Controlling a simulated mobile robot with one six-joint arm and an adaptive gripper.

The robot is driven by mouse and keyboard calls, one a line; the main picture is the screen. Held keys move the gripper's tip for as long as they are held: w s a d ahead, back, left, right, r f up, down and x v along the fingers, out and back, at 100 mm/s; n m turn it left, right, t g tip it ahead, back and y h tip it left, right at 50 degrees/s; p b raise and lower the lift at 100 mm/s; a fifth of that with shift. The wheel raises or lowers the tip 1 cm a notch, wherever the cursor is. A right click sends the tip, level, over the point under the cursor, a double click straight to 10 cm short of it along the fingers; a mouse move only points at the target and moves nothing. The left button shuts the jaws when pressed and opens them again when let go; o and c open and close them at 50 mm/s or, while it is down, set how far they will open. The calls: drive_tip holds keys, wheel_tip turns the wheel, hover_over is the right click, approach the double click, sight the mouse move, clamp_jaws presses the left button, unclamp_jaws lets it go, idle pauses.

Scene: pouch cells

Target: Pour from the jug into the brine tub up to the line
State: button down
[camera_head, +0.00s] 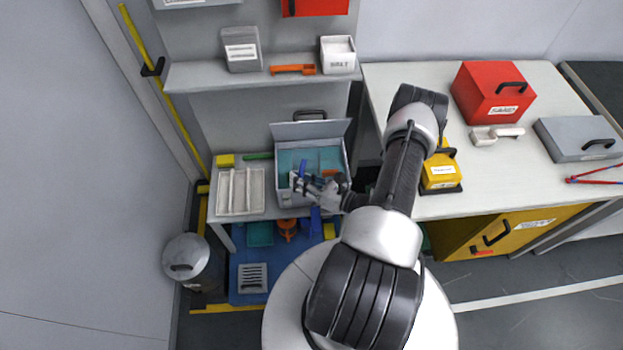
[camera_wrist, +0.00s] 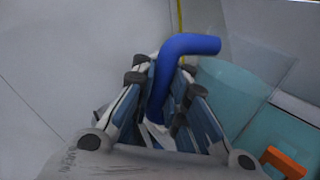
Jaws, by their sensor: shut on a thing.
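My gripper (camera_head: 318,188) is over the open grey case at the back bench. In the wrist view, its fingers (camera_wrist: 165,105) are closed around a bent blue handle (camera_wrist: 190,46), which rises between them and bends right. The handle also shows as a small blue upright piece in the head view (camera_head: 302,168). I take it for the jug's handle; the body below is mostly hidden by the gripper, and no liquid or fill line can be made out.
The open grey case (camera_head: 283,199) has a teal interior and an orange piece (camera_wrist: 284,163). A pale divided tray (camera_head: 240,212) lies left of it. The shelf (camera_head: 200,77) overhangs behind. A yellow box (camera_head: 440,180) and red box (camera_head: 480,95) stand on the right bench.

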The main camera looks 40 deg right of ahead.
drive_tip(key=shift+r, duration=0.4)
drive_tip(key=shift+d+r+m+p, duration=0.1)
drive_tip(key=shift+r+m+p, duration=0.05)
drive_tip(key=shift+m+p, duration=0.2)
drive_tip(key=shift+r, duration=0.15)
drive_tip(key=shift+d+r+m+g+p, duration=0.1)
drive_tip(key=shift+r+m+g+p, duration=0.15)
drive_tip(key=shift+r+g+p, duration=0.05)
idle(0.3)
idle(0.5)
drive_tip(key=shift+d+r, duration=0.1)
drive_tip(key=shift+r, duration=0.15)
drive_tip(key=shift+r+m+p, duration=0.1)
drive_tip(key=shift+m+p, duration=0.2)
